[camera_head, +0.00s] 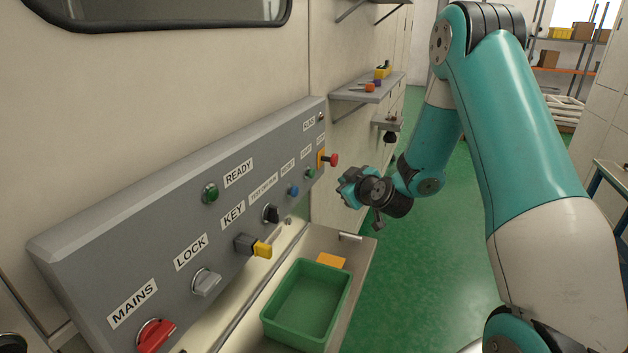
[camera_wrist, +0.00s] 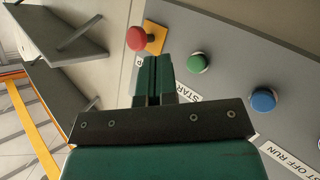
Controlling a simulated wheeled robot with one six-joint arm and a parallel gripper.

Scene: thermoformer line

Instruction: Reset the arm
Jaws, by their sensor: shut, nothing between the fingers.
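My gripper (camera_head: 350,187) is at the end of my bent teal arm, in front of the far end of the grey control panel (camera_head: 130,232). Its fingers are shut and empty, and they also show in the wrist view (camera_wrist: 153,80). In the wrist view the fingertips appear just below a red mushroom button (camera_wrist: 141,38) on a yellow plate and left of a green button (camera_wrist: 197,63). A blue button (camera_wrist: 263,100) is further right. I cannot tell any contact between the fingers and the panel.
A green bin (camera_head: 269,322) sits on a ledge below. Wall shelves (camera_head: 372,92) stand beyond. Green floor (camera_head: 430,260) is clear on the right.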

